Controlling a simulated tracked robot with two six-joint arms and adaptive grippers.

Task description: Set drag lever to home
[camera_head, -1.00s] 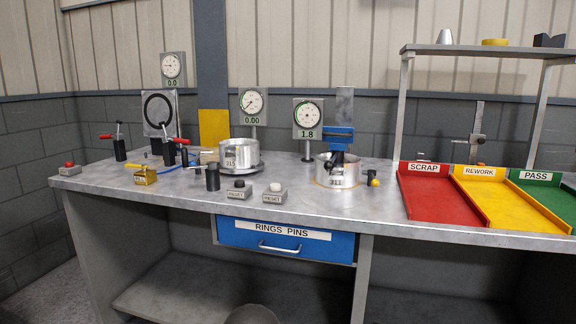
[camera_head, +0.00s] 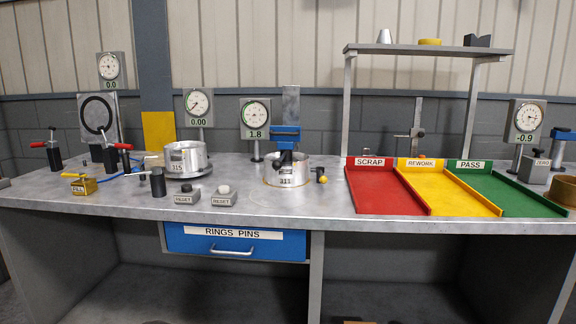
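No lever in view carries a readable "drag" label, so I cannot tell for certain which is the drag lever. A small dark lever with a yellow ball knob (camera_head: 322,179) stands just right of the silver cylinder marked 311 (camera_head: 287,173). A blue clamp head (camera_head: 286,133) on a grey column is above that cylinder, with a dark part reaching down into it. The gauge (camera_head: 256,117) beside it reads 1.8. Two red-handled levers, a left one (camera_head: 40,144) and a right one (camera_head: 121,146), stand at the bench's left. Neither of my grippers is in view.
The grey bench (camera_head: 300,208) holds two reset buttons (camera_head: 222,195) and a cylinder marked 315 (camera_head: 186,157). Red scrap (camera_head: 385,190), yellow rework and green pass trays lie at right under a shelf (camera_head: 430,48). A blue drawer (camera_head: 235,241) is shut below.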

